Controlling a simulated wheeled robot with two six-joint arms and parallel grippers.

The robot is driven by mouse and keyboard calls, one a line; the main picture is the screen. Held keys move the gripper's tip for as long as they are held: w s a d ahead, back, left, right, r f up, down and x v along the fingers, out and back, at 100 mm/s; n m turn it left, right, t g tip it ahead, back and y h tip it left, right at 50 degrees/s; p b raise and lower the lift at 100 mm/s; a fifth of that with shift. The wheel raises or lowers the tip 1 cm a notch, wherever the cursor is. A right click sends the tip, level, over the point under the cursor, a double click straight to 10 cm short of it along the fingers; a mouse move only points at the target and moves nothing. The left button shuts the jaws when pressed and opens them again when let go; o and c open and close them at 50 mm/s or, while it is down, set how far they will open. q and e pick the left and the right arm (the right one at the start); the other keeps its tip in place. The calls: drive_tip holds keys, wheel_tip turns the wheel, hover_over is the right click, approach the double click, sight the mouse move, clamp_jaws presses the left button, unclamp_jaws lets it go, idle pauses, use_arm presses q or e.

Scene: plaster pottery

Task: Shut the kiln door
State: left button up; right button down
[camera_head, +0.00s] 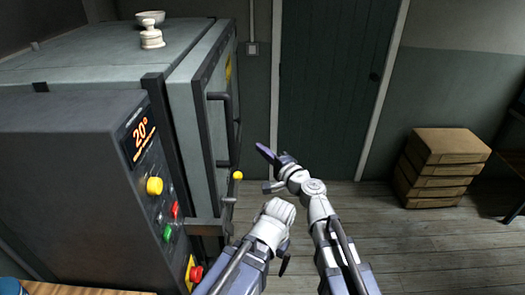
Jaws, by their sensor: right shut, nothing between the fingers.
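The kiln (85,58) is a large grey box at the left. Its door (215,150) is on the right side, framed in dark edging, with a dark bar handle (226,125). A yellow knob (238,175) sticks out low beside the door. The door is seen at a steep angle, and I cannot tell how wide any gap is. My right gripper (266,153) is shut and empty, a little to the right of the door and apart from the handle in the picture.
A control box (75,165) with a red-orange 20° display and coloured buttons stands in front of the kiln. Small white pottery (152,36) stands on top. A dark room door (325,90) is behind. Stacked tan blocks (440,165) stand at right. The plank floor between is clear.

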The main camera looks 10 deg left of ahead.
wheel_tip(320, 180, up, 10)
drive_tip(key=p, duration=1)
drive_tip(key=s+d+f+n+g+h, duration=0.3)
drive_tip(key=s+d+f+n+g, duration=0.15)
drive_tip(key=f, duration=0.35)
drive_tip(key=s+d+f+n+g+h, duration=0.2)
drive_tip(key=s+d+f+n+g, duration=0.15)
drive_tip(key=d+f, duration=0.35)
drive_tip(key=s+d+f+g+h, duration=0.1)
drive_tip(key=s+d+f+h, duration=0.15)
drive_tip(key=d, duration=0.35)
drive_tip(key=s+d+f+n+g+h, duration=0.1)
drive_tip(key=s+d+f+g+h, duration=0.1)
drive_tip(key=s+d+h, duration=0.3)
drive_tip(key=s+d+f+g, duration=0.1)
drive_tip(key=s+d+f, duration=0.2)
drive_tip(key=d, duration=0.3)
drive_tip(key=s+a+f+n+b, duration=0.2)
drive_tip(key=a+f+b, duration=0.1)
drive_tip(key=a+b, duration=0.1)
drive_tip(key=s+a+f+n+g+h+b, duration=0.1)
drive_tip(key=s+a+f+n+b, duration=0.1)
drive_tip(key=a, duration=0.5)
wheel_tip(320, 180, down, 2)
drive_tip(key=shift+s+f+b, duration=0.1)
drive_tip(key=shift+s+b, duration=0.55)
drive_tip(key=shift+b, duration=0.3)
